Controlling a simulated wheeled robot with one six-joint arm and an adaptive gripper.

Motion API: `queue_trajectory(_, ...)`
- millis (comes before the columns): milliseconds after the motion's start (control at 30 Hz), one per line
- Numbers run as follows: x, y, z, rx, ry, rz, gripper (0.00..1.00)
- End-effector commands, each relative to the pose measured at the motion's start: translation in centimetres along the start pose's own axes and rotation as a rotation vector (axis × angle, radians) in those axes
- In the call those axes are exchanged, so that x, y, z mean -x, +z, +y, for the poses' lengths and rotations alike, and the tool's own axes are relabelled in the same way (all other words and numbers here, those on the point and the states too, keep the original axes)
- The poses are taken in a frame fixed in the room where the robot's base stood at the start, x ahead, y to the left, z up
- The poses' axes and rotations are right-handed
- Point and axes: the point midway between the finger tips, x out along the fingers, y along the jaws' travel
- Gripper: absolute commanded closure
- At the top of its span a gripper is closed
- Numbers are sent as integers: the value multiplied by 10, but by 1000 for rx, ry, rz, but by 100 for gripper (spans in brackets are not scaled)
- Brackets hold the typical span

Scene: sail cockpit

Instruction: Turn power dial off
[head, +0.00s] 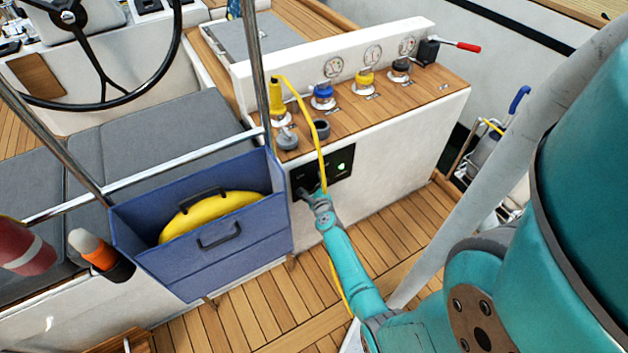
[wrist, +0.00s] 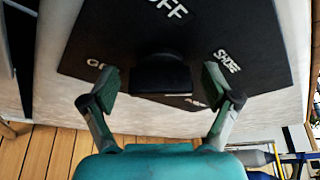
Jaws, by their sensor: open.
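The black power panel (head: 341,160) is on the white side wall of the console, with a small lit green light. It fills the upper part of the wrist view (wrist: 110,40), with white letters "OFF" and "SHORE" and other labels partly hidden. The black power dial (wrist: 160,72) stands out from the panel's middle. My gripper (wrist: 160,88) is open, one finger on each side of the dial, with gaps between fingers and dial. In the head view my gripper (head: 304,193) is at the panel's lower left and hides the dial.
A yellow cable (head: 310,120) runs from a yellow plug (head: 276,98) over the console edge, passing close to my gripper and arm. A blue box (head: 215,265) holding a yellow round thing stands just left of the panel. Slatted wooden floor (head: 400,235) is clear right of my arm.

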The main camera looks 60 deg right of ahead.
Motion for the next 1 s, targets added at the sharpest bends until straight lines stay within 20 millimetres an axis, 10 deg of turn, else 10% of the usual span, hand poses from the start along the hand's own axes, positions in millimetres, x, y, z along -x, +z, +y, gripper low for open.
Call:
queue_trajectory(233, 0, 0, 0, 0, 0, 0, 12)
queue_trajectory(500, 0, 0, 0, 0, 0, 0, 73)
queue_trajectory(1000, 0, 1, 0, 45, -18, -1, 73)
